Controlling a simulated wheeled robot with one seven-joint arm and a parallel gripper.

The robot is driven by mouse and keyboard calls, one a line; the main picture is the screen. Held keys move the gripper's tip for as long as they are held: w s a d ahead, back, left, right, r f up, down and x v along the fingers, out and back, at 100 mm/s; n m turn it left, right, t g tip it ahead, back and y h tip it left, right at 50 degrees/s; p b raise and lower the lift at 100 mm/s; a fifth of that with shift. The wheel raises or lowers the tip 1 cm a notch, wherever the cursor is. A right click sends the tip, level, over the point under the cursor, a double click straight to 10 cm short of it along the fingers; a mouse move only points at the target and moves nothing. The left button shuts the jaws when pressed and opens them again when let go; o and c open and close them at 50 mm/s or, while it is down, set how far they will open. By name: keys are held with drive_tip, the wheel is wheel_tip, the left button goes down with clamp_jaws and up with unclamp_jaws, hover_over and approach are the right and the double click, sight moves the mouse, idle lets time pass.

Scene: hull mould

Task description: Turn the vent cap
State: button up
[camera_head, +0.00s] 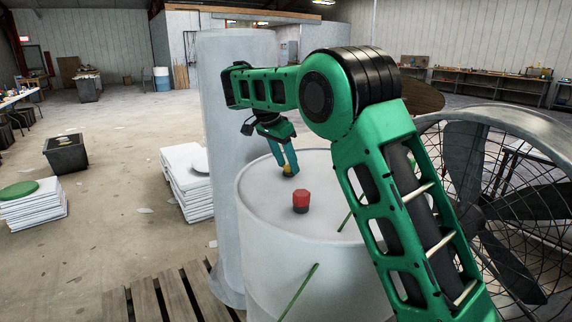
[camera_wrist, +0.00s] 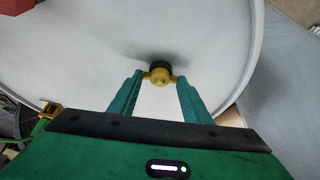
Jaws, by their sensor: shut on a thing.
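The vent cap (camera_wrist: 160,76) is a small yellow cap with side lugs on a dark round base, set on the top of a pale drum near its rim. It also shows in the head view (camera_head: 288,171), partly covered by my fingers. My gripper (camera_head: 287,165) reaches down from above, and its teal fingers are shut on the cap. In the wrist view my gripper (camera_wrist: 160,82) has one fingertip at each side of the cap, against the lugs. How far the cap is turned cannot be told.
A red hexagonal cap (camera_head: 301,198) on a dark base stands nearby on the drum top (camera_head: 262,190). A tall pale cylinder (camera_head: 232,130) stands close behind on the left. A large caged fan (camera_head: 500,200) is at the right. A wooden pallet (camera_head: 165,295) lies at the lower left.

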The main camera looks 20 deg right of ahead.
drive_tip(key=shift+w+a+r+m, duration=0.1)
drive_tip(key=shift+w+m, duration=0.1)
drive_tip(key=shift+m, duration=0.3)
idle(0.3)
drive_tip(key=o, duration=1)
drive_tip(key=shift+o, duration=0.2)
drive_tip(key=v, duration=1)
drive_tip(key=shift+w+a+r, duration=0.2)
drive_tip(key=shift+r, duration=0.05)
